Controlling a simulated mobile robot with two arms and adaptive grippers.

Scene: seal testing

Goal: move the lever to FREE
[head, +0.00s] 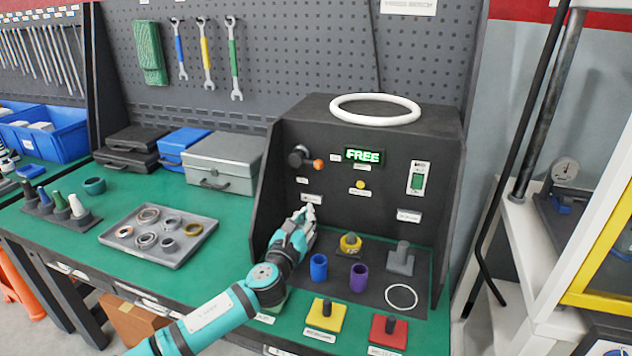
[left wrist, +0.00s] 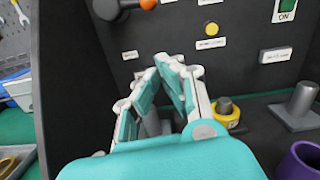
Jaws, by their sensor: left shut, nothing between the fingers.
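The lever (head: 303,158) is on the dark front panel of the test bench, a black round hub with an arm ending in an orange ball. The ball points right and slightly down. In the left wrist view the lever (left wrist: 122,6) is cut by the top edge. The green display (head: 364,156) to its right reads FREE. My left gripper (head: 308,212) is shut and empty, below the lever and apart from it, in front of the panel's lower left part. It also shows in the left wrist view (left wrist: 162,62). My right gripper is not in view.
A yellow button (head: 360,185) and a green switch (head: 417,182) sit right of the lever. Below stand a blue cup (head: 319,268), a purple cup (head: 359,278), a grey post (head: 401,258), and yellow (head: 325,314) and red (head: 388,331) bases. A tray of rings (head: 160,237) lies left.

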